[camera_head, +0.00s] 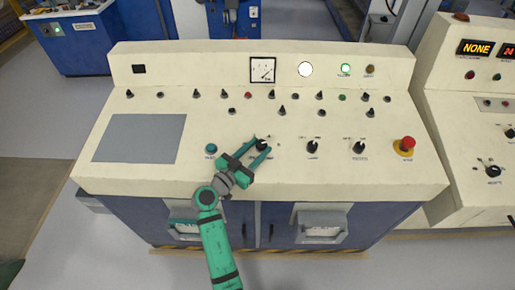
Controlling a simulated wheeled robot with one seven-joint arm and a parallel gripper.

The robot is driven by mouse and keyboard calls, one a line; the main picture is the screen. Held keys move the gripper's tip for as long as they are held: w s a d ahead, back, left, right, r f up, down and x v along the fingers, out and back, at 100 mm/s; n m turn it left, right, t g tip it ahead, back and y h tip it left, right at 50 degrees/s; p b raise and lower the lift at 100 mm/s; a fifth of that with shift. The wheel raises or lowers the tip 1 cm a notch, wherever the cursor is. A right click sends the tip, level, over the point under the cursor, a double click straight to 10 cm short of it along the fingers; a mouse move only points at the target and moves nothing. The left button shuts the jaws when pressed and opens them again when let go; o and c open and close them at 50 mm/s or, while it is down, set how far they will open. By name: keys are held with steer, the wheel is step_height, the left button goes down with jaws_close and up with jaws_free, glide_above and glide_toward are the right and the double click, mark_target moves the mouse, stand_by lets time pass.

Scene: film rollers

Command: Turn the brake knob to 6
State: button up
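A cream control console fills the middle of the head view. Its front row holds three large black knobs: a left knob (262,144), a middle knob (313,146) and a right knob (359,147). Their labels and scale numbers are too small to read, so I cannot tell which is the brake knob or its setting. My green gripper (261,147) reaches in from the lower left over the panel. Its two fingers are spread, with the tips on either side of the left knob. I cannot tell whether they touch it. The fingers partly hide its label and scale.
A red emergency button (405,145) stands at the console's right end and a teal button (211,149) left of my gripper. Small switches (281,110) line the panel behind. A flat grey plate (139,138) lies at left. Another console (470,130) stands close at right.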

steer(key=shift+o, duration=0.6)
steer(key=v, duration=1)
steer(key=shift+s+a, duration=0.2)
steer(key=shift+s, duration=0.1)
